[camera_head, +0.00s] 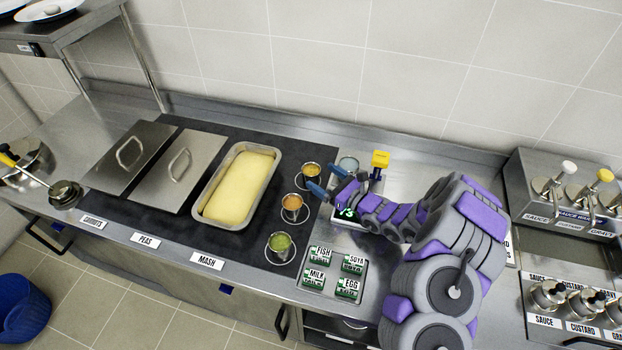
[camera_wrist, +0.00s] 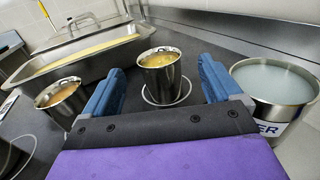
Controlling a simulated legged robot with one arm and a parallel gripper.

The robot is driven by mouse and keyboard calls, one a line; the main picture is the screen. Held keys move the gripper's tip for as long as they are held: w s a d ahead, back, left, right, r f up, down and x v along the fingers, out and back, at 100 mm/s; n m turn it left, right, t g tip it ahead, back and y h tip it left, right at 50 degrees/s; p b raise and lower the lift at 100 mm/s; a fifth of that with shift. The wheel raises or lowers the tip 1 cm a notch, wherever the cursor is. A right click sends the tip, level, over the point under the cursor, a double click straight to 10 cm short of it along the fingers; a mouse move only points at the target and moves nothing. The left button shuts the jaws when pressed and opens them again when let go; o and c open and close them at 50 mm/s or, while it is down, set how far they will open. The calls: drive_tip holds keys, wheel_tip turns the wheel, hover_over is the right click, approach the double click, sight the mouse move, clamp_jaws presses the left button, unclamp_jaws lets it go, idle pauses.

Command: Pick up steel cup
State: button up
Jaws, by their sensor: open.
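Three steel cups stand in a row on the dark mat beside my gripper: a far cup (camera_head: 310,173) with yellow-orange contents, a middle cup (camera_head: 292,207) with orange contents, and a near cup (camera_head: 281,246) with green contents. My gripper (camera_head: 326,180) is open, its blue fingers pointing left toward the far cup. In the wrist view, the far cup (camera_wrist: 160,75) stands upright on a white ring, centred in the gap between the fingers and beyond their tips. The middle cup (camera_wrist: 62,98) is left of the left finger. Nothing is held.
A steel water container (camera_wrist: 275,88) stands close to the right finger; it also shows in the head view (camera_head: 349,163). A mash tray (camera_head: 212,216) and lidded pans lie left of the cups. Allergen-labelled shakers (camera_head: 333,272) and a yellow-topped item (camera_head: 380,159) are near my arm.

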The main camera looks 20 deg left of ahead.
sight(305, 166)
drive_tip(key=shift+a+f, duration=0.2)
drive_tip(key=shift+a, duration=0.15)
drive_tip(key=b+x, duration=0.1)
drive_tip(key=x, duration=0.6)
drive_tip(key=shift+b, duration=0.35)
drive_tip(key=shift+d, duration=0.1)
drive_tip(key=shift+c, duration=0.2)
drive_tip(key=shift+c, duration=0.8)
drive_tip(key=c, duration=1)
drive_tip(key=shift+r, duration=0.1)
